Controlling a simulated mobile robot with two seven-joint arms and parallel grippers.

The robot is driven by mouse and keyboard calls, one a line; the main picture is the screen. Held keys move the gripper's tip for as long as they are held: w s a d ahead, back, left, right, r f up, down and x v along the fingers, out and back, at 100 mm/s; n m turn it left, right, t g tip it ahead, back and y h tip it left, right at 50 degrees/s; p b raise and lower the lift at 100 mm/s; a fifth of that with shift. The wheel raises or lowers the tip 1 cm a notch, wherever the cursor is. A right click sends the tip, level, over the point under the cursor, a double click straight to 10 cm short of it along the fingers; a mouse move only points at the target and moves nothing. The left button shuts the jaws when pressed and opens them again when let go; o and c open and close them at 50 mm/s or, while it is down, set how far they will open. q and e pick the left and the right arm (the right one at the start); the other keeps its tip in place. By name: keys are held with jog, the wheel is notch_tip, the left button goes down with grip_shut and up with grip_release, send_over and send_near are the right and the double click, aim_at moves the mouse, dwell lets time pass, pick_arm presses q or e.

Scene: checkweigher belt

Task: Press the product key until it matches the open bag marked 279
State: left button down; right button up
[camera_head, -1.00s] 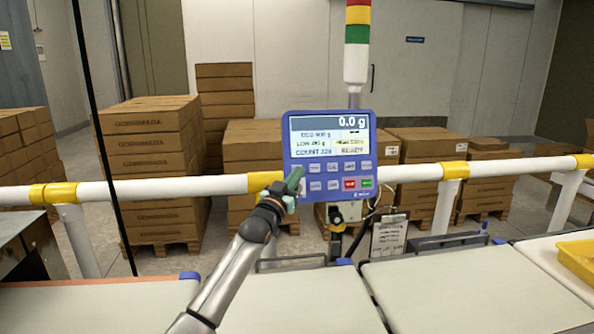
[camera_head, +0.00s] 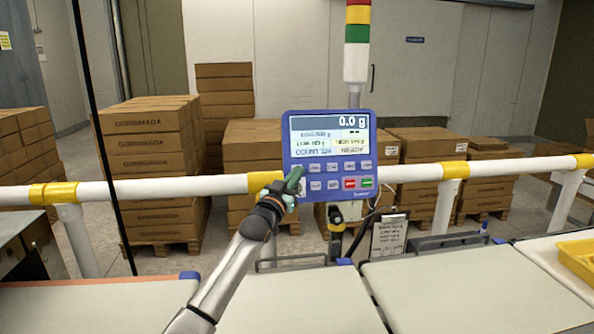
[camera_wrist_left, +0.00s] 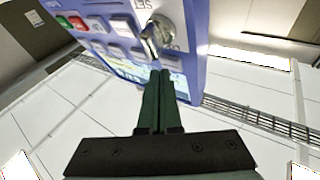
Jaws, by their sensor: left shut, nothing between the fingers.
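The blue checkweigher terminal (camera_head: 331,188) stands upright on a post behind the belts. Its screen (camera_head: 330,137) shows 0.0 g, a COUNT line and READY; the small product line is too blurred to read surely. Two rows of keys lie below, including a red key (camera_head: 350,183) and a green key (camera_head: 367,182). My left gripper (camera_head: 297,178) is shut and empty at the terminal's lower left, hiding part of it. In the left wrist view its closed fingertips (camera_wrist_left: 164,76) are close to a metal key switch (camera_wrist_left: 157,36); contact cannot be told. No bag marked 279 shows.
A white rail with yellow collars (camera_head: 190,187) runs behind the belts. The pale belts (camera_head: 450,290) are bare. A clipboard (camera_head: 389,238) hangs right of the post. A yellow tray (camera_head: 576,256) stands at far right. Stacked cartons (camera_head: 150,160) are behind the rail.

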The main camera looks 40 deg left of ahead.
pick_arm(q)
jog(key=shift+w+a+f, duration=0.1)
jog(key=shift+w+a, duration=0.15)
jog(key=shift+a, duration=0.05)
dwell(0.7)
jog(key=shift+d, duration=0.1)
jog(key=shift+s+d+p, duration=0.25)
jog(key=shift+d+p, duration=0.05)
jog(key=shift+p, duration=0.05)
jog(key=shift+s+d, duration=0.25)
jog(key=shift+r+p, duration=0.2)
jog(key=shift+p, duration=0.15)
jog(key=s+d+p, duration=0.1)
jog(key=d+p, duration=0.1)
jog(key=s+d+r+p, duration=0.1)
jog(key=s, duration=0.1)
jog(key=shift+d+r+p, duration=0.15)
jog(key=shift+d+p, duration=0.2)
